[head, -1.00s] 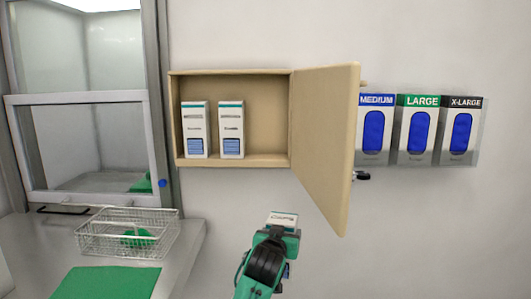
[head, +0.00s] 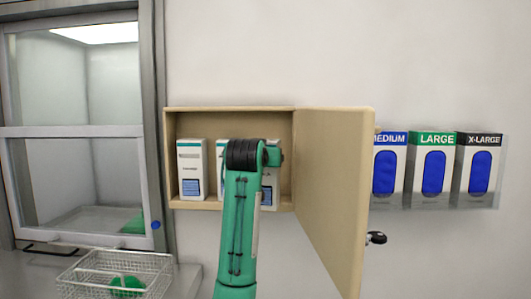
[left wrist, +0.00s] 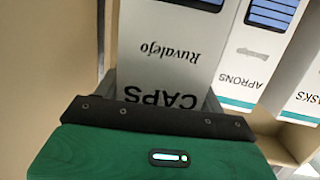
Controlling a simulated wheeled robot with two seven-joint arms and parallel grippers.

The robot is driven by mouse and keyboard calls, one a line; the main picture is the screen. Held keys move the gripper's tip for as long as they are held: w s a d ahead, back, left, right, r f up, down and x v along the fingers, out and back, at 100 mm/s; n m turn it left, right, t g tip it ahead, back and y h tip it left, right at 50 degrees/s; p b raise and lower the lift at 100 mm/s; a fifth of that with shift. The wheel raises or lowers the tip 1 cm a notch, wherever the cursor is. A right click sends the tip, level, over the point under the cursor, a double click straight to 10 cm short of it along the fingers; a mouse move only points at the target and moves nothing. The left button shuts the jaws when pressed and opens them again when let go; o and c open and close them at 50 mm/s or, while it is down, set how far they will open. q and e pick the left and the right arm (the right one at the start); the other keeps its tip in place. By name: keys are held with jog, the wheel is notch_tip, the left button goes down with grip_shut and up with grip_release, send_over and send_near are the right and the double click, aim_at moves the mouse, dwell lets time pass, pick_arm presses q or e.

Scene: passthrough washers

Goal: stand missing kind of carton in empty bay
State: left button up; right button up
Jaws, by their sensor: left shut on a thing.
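An open wall cabinet (head: 230,109) holds two white cartons on its floor. The MASKS carton (head: 191,178) stands at the left; the APRONS carton (head: 220,155) is beside it, mostly behind my arm. My left gripper (head: 272,155) is at the right bay, shut on a white CAPS carton (head: 268,193). In the left wrist view the CAPS carton (left wrist: 172,62) sits between the fingers, with the APRONS carton (left wrist: 252,50) and MASKS carton (left wrist: 305,95) alongside. It looks upright; I cannot tell if its base touches the cabinet floor. My right gripper is out of view.
The open cabinet door (head: 335,190) juts forward just right of my arm. Glove boxes (head: 434,165) hang on the wall beyond it. A wire basket (head: 115,275) stands on the bench at lower left, beside a glass-fronted hood (head: 75,90).

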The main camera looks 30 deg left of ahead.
pick_arm(q)
jog(key=r+p+x, duration=0.1)
jog(key=x, duration=0.7)
jog(key=shift+w+a+r+p, duration=0.15)
jog(key=shift+w+a+p, duration=0.15)
jog(key=shift+w+p, duration=0.1)
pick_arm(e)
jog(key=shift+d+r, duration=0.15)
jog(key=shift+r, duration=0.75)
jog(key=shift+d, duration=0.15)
pick_arm(q)
jog(key=o, duration=1.2)
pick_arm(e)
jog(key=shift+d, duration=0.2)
pick_arm(q)
jog(key=b+v, duration=0.6)
jog(key=v, duration=0.8)
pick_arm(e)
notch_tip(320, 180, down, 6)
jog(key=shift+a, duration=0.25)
